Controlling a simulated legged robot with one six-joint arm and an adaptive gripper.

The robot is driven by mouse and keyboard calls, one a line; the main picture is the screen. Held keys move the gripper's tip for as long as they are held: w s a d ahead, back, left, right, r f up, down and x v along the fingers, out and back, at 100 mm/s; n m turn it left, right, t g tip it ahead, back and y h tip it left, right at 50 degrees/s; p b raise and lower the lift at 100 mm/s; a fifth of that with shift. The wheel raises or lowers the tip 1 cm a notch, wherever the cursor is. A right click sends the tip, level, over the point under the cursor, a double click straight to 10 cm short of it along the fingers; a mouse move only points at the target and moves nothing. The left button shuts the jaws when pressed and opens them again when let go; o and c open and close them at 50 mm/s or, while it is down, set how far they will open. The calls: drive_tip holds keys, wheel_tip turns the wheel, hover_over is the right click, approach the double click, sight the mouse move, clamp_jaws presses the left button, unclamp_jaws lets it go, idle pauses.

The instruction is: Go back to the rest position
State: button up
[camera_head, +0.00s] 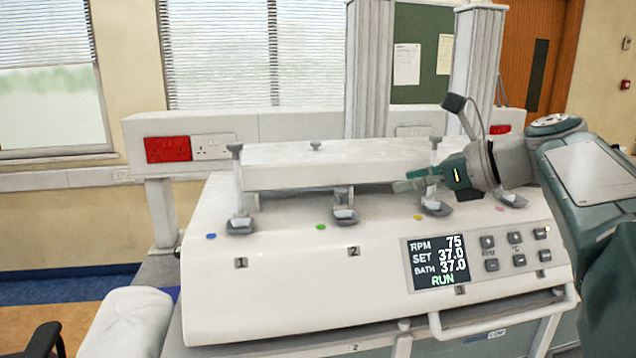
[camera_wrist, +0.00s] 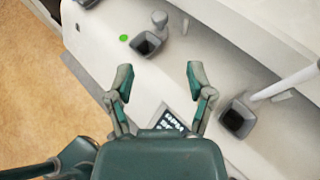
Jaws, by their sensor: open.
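My gripper (camera_head: 412,181) reaches in from the right in the head view, above the front part of a white dissolution machine (camera_head: 300,290). In the wrist view my gripper (camera_wrist: 158,82) is open, its two fingers apart with nothing between them. A grey cup-shaped holder (camera_wrist: 147,43) lies beyond the fingertips, next to a green dot (camera_wrist: 123,38). Another grey holder (camera_wrist: 238,120) with a pale rod in it is to the right of the fingers. The machine's display (camera_head: 436,263) reads RPM 75, SET 37.0, BATH 37.0, RUN.
A white raised bar (camera_head: 300,166) runs along the machine behind the holders, with two pale columns (camera_head: 370,70) behind it. A front handle (camera_head: 500,322) sticks out below the display. A dark chair (camera_head: 45,340) is at lower left.

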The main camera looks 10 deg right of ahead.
drive_tip(key=s+a+f+n, duration=0.1)
drive_tip(key=a+f+n, duration=0.1)
drive_tip(key=s+a+f+n+g+h, duration=0.1)
drive_tip(key=a+f+n, duration=0.1)
drive_tip(key=f, duration=0.1)
drive_tip(key=s+a+f+n+g+h, duration=0.1)
drive_tip(key=s+f+n, duration=0.1)
drive_tip(key=shift+s+a+f, duration=0.1)
drive_tip(key=shift+a+f, duration=0.25)
drive_tip(key=shift+a, duration=0.05)
drive_tip(key=s+a+f+n+h, duration=0.1)
drive_tip(key=f+n, duration=0.1)
drive_tip(key=s+a+f+n+g+h, duration=0.1)
drive_tip(key=s+f+n, duration=0.1)
drive_tip(key=s+f+n+h, duration=0.1)
drive_tip(key=s+f+n, duration=0.1)
drive_tip(key=f, duration=0.1)
drive_tip(key=shift+a, duration=0.4)
drive_tip(key=s+f+n+h, duration=0.4)
drive_tip(key=s+f+n, duration=0.5)
drive_tip(key=n, duration=0.6)
wheel_tip(320, 180, down, 3)
drive_tip(key=shift+s+r+g, duration=0.1)
drive_tip(key=shift+s+g, duration=0.15)
drive_tip(key=shift+g, duration=0.15)
